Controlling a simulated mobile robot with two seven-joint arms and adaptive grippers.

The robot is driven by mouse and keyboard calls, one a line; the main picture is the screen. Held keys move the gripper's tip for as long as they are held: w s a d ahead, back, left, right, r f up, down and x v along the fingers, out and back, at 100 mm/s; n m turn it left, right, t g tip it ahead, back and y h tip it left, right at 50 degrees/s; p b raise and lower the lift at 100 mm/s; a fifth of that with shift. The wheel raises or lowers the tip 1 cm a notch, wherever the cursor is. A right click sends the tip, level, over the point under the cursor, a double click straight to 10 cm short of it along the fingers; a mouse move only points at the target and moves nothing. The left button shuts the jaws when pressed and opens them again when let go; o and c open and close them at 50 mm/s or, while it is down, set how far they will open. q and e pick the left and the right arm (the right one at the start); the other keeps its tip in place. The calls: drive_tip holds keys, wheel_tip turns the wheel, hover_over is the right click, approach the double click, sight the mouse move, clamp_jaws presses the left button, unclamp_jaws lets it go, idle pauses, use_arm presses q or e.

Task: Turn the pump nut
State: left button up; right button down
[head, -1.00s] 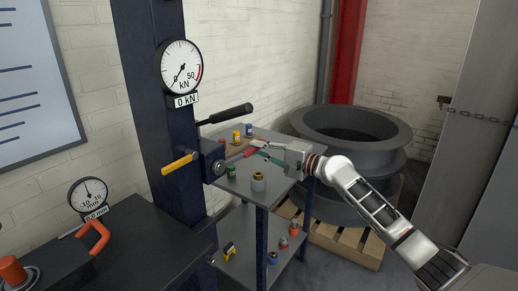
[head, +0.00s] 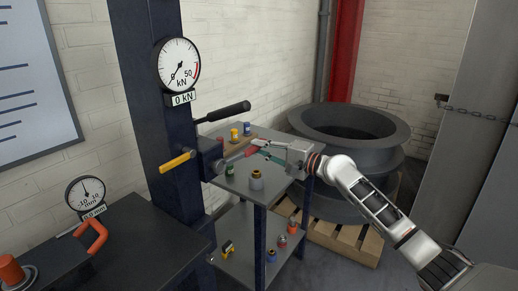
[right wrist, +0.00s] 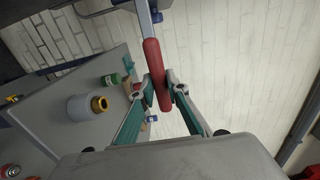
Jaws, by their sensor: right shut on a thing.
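The pump is a dark blue block (head: 209,160) on the blue column, with a black-gripped lever and a yellow handle. A red-handled tool (head: 240,154) reaches from the pump's right side to my right gripper (head: 259,148). In the right wrist view, my right gripper (right wrist: 161,90) is shut on the red grip (right wrist: 153,62), whose metal shaft (right wrist: 147,20) runs up towards the pump. The nut itself is too small or hidden to make out. My left gripper is not in view.
A grey shelf cart (head: 240,183) with several small cans stands below my right gripper. A grey pot-shaped casting (head: 350,130) sits on a pallet behind it. The force gauge (head: 178,65) reads about 0 kN. A dark bench (head: 140,245) stands at the left.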

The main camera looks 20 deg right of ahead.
drive_tip(key=shift+s+d, duration=0.1)
idle(0.3)
drive_tip(key=shift+v, duration=1.55)
